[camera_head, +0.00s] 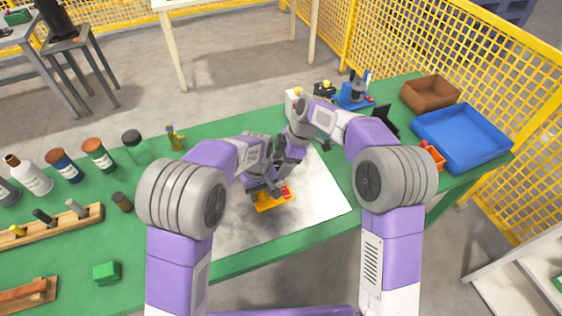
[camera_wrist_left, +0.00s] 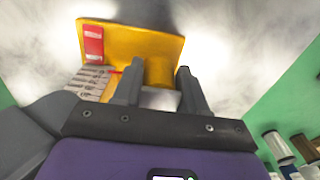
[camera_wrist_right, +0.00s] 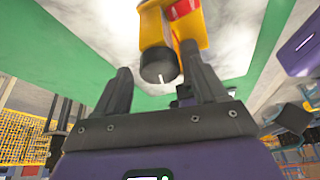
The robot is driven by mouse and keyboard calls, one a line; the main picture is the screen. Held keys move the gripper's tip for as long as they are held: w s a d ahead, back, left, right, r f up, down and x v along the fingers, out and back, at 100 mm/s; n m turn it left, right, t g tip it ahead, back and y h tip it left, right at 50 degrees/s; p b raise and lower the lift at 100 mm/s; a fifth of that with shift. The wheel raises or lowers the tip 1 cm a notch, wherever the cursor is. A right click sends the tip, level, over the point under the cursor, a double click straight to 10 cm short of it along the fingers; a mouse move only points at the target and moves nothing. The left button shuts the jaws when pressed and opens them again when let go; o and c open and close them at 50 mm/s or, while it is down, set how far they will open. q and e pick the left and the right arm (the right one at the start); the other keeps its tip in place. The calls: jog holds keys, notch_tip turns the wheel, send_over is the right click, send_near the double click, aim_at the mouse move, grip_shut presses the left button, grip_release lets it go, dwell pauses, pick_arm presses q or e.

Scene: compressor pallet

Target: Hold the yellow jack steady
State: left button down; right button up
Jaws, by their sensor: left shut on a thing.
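The yellow jack (camera_head: 272,202) sits on the pale mat (camera_head: 318,206) in the head view, partly covered by my grippers. In the left wrist view, its yellow plate (camera_wrist_left: 140,38) with a red label shows beyond the fingers. My left gripper (camera_wrist_left: 158,80) is shut on the jack's yellow upright part, between its fingers. In the right wrist view, the jack's yellow body (camera_wrist_right: 152,25) carries a dark round cap (camera_wrist_right: 158,65). My right gripper (camera_wrist_right: 157,72) is open, its fingers apart on either side of the cap; contact cannot be told.
Bottles (camera_head: 98,155) and a wooden peg rack (camera_head: 50,225) stand at the left of the green table. A green block (camera_head: 106,272) lies near the front. A blue tray (camera_head: 462,165) and brown bin (camera_head: 430,108) are at the right. Yellow mesh fencing (camera_head: 400,45) stands behind.

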jog(key=v, duration=1.2)
